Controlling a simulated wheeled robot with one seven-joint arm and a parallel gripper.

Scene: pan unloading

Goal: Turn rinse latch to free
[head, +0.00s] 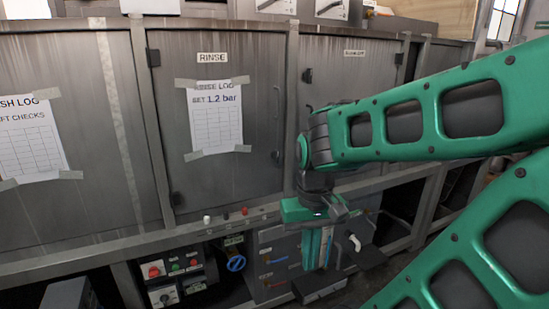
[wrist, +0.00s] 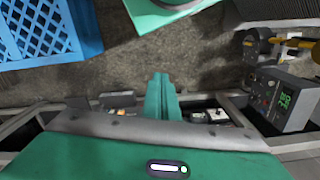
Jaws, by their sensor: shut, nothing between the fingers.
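The panel marked RINSE (head: 212,57) is a grey metal door, closed, in the middle of the head view. A small dark fitting (head: 276,157) sits at its right edge; I cannot tell whether this is the rinse latch or how it is turned. My gripper (head: 318,266) hangs fingers down in front of the machine, right of and below the panel. Its green fingers are together and empty, apart from the panel. In the wrist view the shut fingers (wrist: 160,77) point over the floor. My arm hides part of the neighbouring panel.
A rail with white (head: 207,219) and red (head: 245,211) knobs runs below the panel. A blue round handle (head: 236,263) and a switch box (head: 170,280) sit lower. The wrist view shows a blue crate (wrist: 45,38) and a box with a green screen (wrist: 284,98).

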